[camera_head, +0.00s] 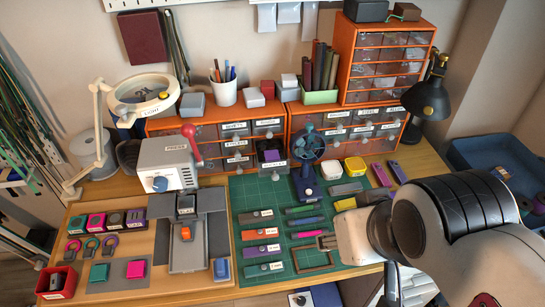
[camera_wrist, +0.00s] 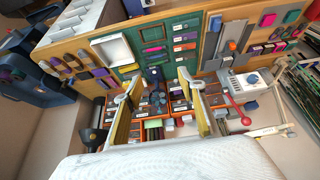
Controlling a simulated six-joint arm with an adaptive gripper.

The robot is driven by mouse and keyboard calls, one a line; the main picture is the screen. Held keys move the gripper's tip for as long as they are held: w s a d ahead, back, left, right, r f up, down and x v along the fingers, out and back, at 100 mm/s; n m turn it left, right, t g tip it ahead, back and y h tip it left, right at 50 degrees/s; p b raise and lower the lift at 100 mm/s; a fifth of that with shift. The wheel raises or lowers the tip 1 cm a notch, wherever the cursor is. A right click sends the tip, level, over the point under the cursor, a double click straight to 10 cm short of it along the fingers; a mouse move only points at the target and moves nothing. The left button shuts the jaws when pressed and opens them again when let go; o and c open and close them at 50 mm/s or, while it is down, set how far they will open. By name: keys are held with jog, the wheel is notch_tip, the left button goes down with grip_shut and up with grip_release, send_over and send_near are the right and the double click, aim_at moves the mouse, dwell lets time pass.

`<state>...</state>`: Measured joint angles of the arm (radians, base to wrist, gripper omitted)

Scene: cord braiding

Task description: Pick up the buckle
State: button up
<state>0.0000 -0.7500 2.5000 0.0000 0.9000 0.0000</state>
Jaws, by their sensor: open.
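My gripper (camera_head: 325,241) is above the right part of the green mat, close to a small brown frame. In the wrist view its two fingers (camera_wrist: 158,80) stand wide apart, with nothing held between them. I cannot tell for sure which piece is the buckle. A small orange piece (camera_head: 186,233) sits on the grey plate in front of the press, well left of my gripper. A blue piece (camera_head: 222,270) lies near the right edge of the wooden board. Neither touches my gripper.
A white press (camera_head: 168,165) with a red lever stands at the left. The green mat (camera_head: 276,215) holds several cord bundles and labelled bars. A blue fan-like device (camera_head: 308,165) stands behind them. Orange drawer units (camera_head: 345,62) line the back. A black lamp (camera_head: 428,100) stands at right.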

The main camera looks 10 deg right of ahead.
jog(key=shift+f, duration=0.1)
send_near(272, 157)
jog(key=shift+w+a+f, duration=0.1)
jog(key=shift+w+f, duration=0.1)
jog(key=shift+w, duration=0.2)
dwell(1.0)
jog(key=shift+f, duration=0.1)
jog(key=shift+x, duration=1.2)
